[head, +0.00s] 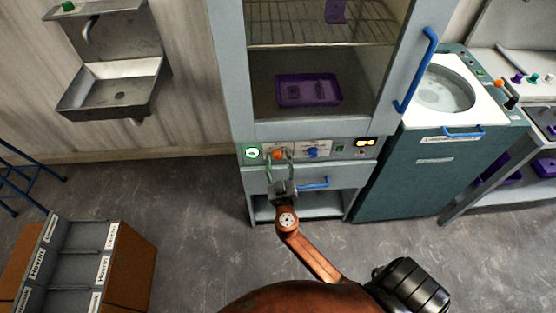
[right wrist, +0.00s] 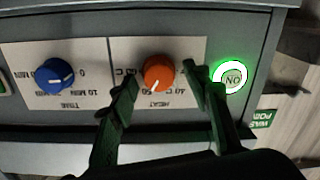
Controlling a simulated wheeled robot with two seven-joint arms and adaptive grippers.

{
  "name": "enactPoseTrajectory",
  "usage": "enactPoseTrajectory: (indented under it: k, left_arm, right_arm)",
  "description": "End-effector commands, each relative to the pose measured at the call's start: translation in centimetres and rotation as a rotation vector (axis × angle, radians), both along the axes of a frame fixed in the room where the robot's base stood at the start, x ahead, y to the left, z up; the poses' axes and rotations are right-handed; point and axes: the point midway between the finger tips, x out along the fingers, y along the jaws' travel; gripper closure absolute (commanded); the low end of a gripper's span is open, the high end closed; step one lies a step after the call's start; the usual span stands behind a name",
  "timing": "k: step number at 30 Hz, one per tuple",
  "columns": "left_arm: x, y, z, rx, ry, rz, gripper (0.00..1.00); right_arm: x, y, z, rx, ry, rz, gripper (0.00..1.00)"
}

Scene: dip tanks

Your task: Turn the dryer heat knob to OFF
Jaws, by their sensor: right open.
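The dryer heat knob is orange and sits on the dryer's front panel, in the head view (head: 278,154) and upside down in the right wrist view (right wrist: 158,71). Its pale mark points down and slightly left in the wrist view, towards the HEAT label's temperature figures; I cannot read an OFF mark. My right gripper (head: 279,160) is open in front of the panel. In the wrist view its dark fingers (right wrist: 163,80) are on either side of the knob, with visible gaps. I cannot tell whether the tips reach its depth. My left gripper is not in view.
A blue TIME knob (right wrist: 54,76) and a lit green ON button (right wrist: 232,77) flank the heat knob. The dryer's lower blue handle (head: 314,183) is close to my gripper. A purple tray (head: 308,103) lies inside the dryer. A teal tank (head: 425,175) stands to the right.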

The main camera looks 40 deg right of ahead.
Motion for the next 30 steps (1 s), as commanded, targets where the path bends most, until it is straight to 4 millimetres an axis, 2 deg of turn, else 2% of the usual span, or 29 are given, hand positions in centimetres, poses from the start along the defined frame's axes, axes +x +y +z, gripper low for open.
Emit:
enactPoseTrajectory:
  k: [2, 20, 30]
  left_arm:
    - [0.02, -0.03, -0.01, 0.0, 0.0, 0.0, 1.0]
    - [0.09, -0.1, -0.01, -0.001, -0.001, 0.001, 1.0]
    - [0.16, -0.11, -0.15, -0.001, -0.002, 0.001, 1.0]
  right_arm:
    - [-0.01, -0.01, -0.01, 0.0, 0.0, 0.0, 0.56]
    - [-0.02, 0.06, -0.03, 0.0, 0.0, 0.001, 0.98]
    - [0.02, 0.2, -0.06, -0.045, 0.028, 0.004, 0.98]
